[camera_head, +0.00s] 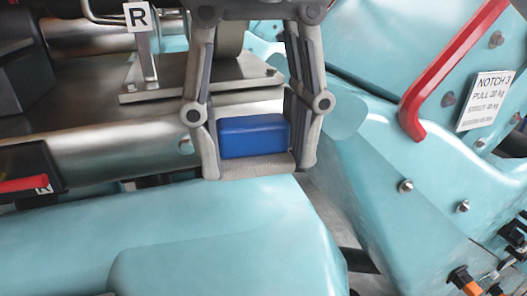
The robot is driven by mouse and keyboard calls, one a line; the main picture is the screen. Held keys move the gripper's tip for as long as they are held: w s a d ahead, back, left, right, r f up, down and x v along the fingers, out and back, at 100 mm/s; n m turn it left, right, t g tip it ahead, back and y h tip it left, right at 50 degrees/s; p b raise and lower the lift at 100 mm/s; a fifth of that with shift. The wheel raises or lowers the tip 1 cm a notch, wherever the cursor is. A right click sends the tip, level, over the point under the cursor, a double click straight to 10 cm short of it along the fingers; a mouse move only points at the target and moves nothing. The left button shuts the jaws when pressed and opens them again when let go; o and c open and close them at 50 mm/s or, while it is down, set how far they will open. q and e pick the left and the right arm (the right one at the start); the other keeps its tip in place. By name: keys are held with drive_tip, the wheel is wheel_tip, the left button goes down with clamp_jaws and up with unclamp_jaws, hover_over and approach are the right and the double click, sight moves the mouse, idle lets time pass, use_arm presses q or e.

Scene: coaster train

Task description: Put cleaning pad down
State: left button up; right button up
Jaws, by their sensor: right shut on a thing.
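The cleaning pad (253,137) is a blue block with a grey-brown layer along its lower edge. It is in the middle of the head view. My right gripper (257,160) comes in from the top, with one finger on each side of the pad, and is shut on it. The pad is just above or at the far edge of a teal rounded panel (180,235); I cannot tell whether it touches. My left gripper is not in view.
A red bar handle (445,70) and a white label (487,100) are on the teal body at right. The teal panel's top is clear.

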drive_tip(key=p, duration=0.1)
hover_over(264, 204)
wheel_tip(264, 204, down, 5)
drive_tip(key=shift+s+r, duration=0.1)
drive_tip(key=shift+s, duration=0.05)
drive_tip(key=shift+w+f+p, duration=0.25)
drive_tip(key=shift+f+p, duration=0.1)
drive_tip(key=shift+f, duration=1.3)
drive_tip(key=shift+s+f, duration=0.1)
drive_tip(key=shift+s, duration=0.05)
drive_tip(key=o, duration=1.3)
